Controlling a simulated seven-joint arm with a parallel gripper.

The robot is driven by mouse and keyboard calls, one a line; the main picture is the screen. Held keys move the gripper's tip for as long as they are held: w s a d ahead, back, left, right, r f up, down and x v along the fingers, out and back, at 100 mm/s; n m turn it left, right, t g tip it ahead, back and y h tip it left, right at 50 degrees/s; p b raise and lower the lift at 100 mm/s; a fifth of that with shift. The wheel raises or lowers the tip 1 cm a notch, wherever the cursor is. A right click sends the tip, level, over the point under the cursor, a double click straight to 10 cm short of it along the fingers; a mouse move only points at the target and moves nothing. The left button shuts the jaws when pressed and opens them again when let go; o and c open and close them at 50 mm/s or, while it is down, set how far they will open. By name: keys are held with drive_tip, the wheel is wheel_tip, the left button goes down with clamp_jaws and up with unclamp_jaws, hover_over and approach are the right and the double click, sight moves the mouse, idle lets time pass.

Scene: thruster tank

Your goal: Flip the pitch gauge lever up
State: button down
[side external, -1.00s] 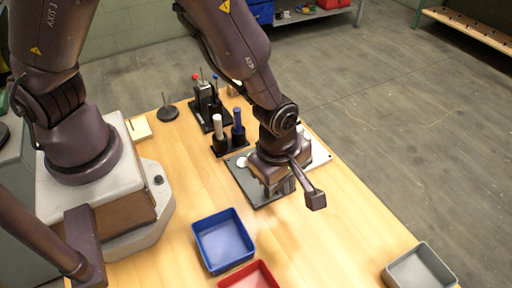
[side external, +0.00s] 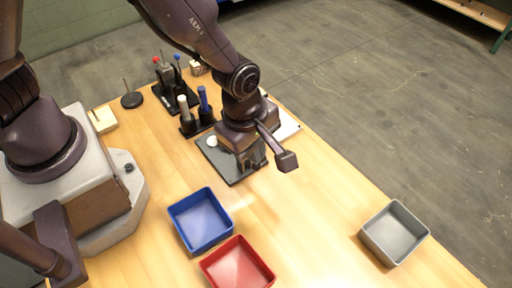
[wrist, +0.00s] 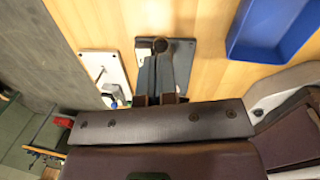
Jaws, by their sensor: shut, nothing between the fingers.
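My gripper (side external: 252,164) is shut and empty, pointing down over a dark plate (side external: 217,162) on the wooden table. In the wrist view my two grey fingers (wrist: 160,58) lie together over the dark plate (wrist: 206,68). A round brown knob (wrist: 160,45) shows right at the fingertips; I cannot tell whether they touch it. Beside it is a white plate (wrist: 91,57) with a thin dark rod and a small blue part near one end. The white plate (side external: 290,127) is partly hidden behind my wrist in the side view. I cannot tell for certain which part is the pitch gauge lever.
A blue tray (side external: 182,210), a red tray (side external: 212,270) and a grey tray (side external: 370,243) stand toward the front. A holder with a white and a blue handle (side external: 203,98) stands behind the dark plate. The table between plate and grey tray is clear.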

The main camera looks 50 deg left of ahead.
drive_tip(key=s+d+r, duration=0.1)
drive_tip(key=d+r, duration=0.5)
drive_tip(key=d, duration=0.1)
drive_tip(key=shift+s+d+r, duration=0.15)
drive_tip(key=shift+d+r, duration=0.1)
idle(0.3)
drive_tip(key=s+a+r+m+t, duration=0.2)
drive_tip(key=s+a+r+m, duration=0.2)
drive_tip(key=a+r+m, duration=0.5)
drive_tip(key=s+a+r+m+t, duration=0.2)
drive_tip(key=s+a+r+m, duration=0.2)
drive_tip(key=a+r+m, duration=0.5)
drive_tip(key=a+m, duration=0.1)
drive_tip(key=a, duration=0.5)
drive_tip(key=shift+s+a+r+m, duration=0.2)
drive_tip(key=shift+s+m, duration=0.1)
drive_tip(key=shift+s, duration=0.1)
